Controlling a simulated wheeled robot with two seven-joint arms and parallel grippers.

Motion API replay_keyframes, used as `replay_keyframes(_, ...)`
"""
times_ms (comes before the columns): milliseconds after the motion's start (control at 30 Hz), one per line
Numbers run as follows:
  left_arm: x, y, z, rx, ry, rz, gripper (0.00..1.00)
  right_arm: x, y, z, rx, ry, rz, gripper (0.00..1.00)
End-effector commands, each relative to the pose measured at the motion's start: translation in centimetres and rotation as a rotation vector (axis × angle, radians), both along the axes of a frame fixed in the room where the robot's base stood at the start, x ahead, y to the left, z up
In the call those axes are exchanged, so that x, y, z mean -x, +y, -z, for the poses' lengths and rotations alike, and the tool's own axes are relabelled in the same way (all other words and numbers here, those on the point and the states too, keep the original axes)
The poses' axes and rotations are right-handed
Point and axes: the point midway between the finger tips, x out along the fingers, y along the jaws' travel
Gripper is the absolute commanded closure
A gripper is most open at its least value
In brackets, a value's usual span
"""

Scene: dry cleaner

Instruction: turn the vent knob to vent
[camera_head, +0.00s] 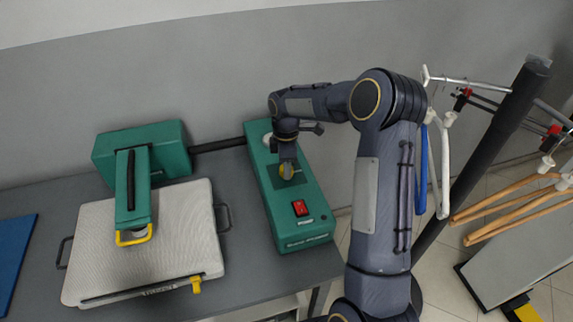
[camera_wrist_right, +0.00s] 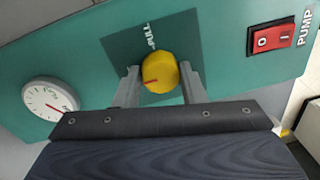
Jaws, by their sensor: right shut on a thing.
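The yellow vent knob (camera_wrist_right: 160,72) sits on a dark square plate (camera_wrist_right: 120,47) on the green control box (camera_head: 310,215). A white label, which seems to read "FULL" or "PULL", is above the knob in the right wrist view. A red mark on the knob points left in that view, away from the label. No "vent" label is readable. My right gripper (camera_wrist_right: 160,85) has one finger on each side of the knob and is shut on it. In the head view the right gripper (camera_head: 286,160) partly covers the knob (camera_head: 286,171). My left gripper is out of view.
The box carries a red pump switch (camera_head: 300,207) and a round white gauge (camera_wrist_right: 50,98). A green press (camera_head: 140,165) with a pale padded board (camera_head: 185,225) stands to the left on the grey table. A rack with hangers (camera_head: 510,200) is at right.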

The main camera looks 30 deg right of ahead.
Motion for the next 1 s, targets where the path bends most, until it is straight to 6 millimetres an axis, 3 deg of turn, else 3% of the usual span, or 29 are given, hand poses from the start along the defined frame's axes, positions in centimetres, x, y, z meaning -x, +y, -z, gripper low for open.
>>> replay_keyframes(467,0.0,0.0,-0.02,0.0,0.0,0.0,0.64,-0.11,0.0,-0.14,0.001,-0.004,-0.013,0.86)
replay_keyframes(500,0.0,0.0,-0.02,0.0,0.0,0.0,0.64,-0.11,0.0,-0.13,0.001,-0.004,-0.013,0.58)
replay_keyframes(633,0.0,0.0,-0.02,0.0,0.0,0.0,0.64,-0.08,0.0,-0.11,0.001,-0.003,-0.012,0.41)
replay_keyframes(1000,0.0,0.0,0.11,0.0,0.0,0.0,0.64,-0.15,-0.01,-0.72,0.001,-0.004,-0.011,0.41)
